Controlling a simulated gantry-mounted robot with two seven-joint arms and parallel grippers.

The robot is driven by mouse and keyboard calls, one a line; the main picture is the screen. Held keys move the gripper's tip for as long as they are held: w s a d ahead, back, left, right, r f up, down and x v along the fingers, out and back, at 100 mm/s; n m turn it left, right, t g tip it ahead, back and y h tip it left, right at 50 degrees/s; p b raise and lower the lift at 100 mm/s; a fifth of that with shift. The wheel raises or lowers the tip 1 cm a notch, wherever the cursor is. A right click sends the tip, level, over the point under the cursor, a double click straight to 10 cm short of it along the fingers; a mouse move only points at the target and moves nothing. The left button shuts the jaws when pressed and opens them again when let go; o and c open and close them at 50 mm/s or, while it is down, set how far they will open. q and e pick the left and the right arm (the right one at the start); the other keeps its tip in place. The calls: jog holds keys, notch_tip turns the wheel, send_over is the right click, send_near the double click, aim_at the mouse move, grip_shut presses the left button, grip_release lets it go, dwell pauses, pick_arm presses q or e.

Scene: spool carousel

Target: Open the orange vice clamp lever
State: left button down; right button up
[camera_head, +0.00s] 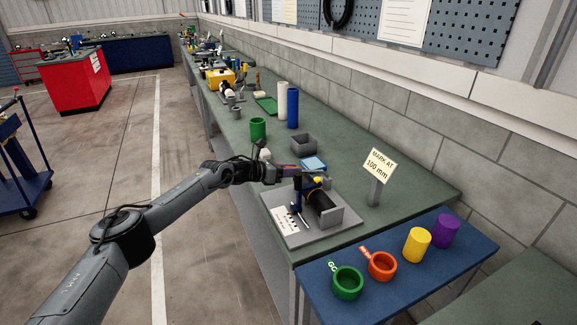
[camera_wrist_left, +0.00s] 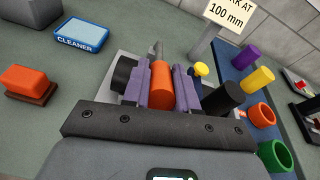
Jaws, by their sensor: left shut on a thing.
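In the left wrist view, the orange lever (camera_wrist_left: 161,86) stands between the two purple-grey fingers of my left gripper (camera_wrist_left: 160,88), which is shut on it. In the head view, my left gripper (camera_head: 298,181) reaches in from the left over the vice fixture, and its fingers hide most of the lever. The fixture's grey base plate (camera_head: 296,236) lies on the near end of the green bench. A black cylinder (camera_head: 322,205) lies in the fixture, with a yellow knob (camera_head: 316,183) above it. My right gripper is not in view.
Behind the fixture are a blue cleaner box (camera_head: 313,163) and a grey bin (camera_head: 303,145). A sign reading "MARK AT 100 mm" (camera_head: 377,166) stands to its right. A blue board (camera_head: 398,276) holds a green ring gauge (camera_head: 347,283), an orange one (camera_head: 381,266), and yellow and purple cylinders.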

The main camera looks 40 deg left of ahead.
pick_arm(q)
jog(key=shift+w+d+r+g+y+p, duration=0.15)
jog(key=shift+w+r+g+p, duration=0.15)
jog(key=shift+r+p, duration=0.2)
jog(key=shift+w+d+r+g+y+p, duration=0.1)
jog(key=shift+w+r+g+y+p, duration=0.05)
jog(key=shift+r+g+p, duration=0.25)
jog(key=shift+f, duration=0.1)
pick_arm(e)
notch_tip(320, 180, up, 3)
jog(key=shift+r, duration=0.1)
pick_arm(q)
jog(key=c, duration=0.9)
grip_release()
jog(key=shift+s+a, duration=0.15)
jog(key=shift+s+a+r, duration=0.3)
jog(key=shift+s+r, duration=0.05)
jog(key=shift+s, duration=0.15)
jog(key=shift+p+v, duration=0.55)
jog(key=shift+v, duration=4.1)
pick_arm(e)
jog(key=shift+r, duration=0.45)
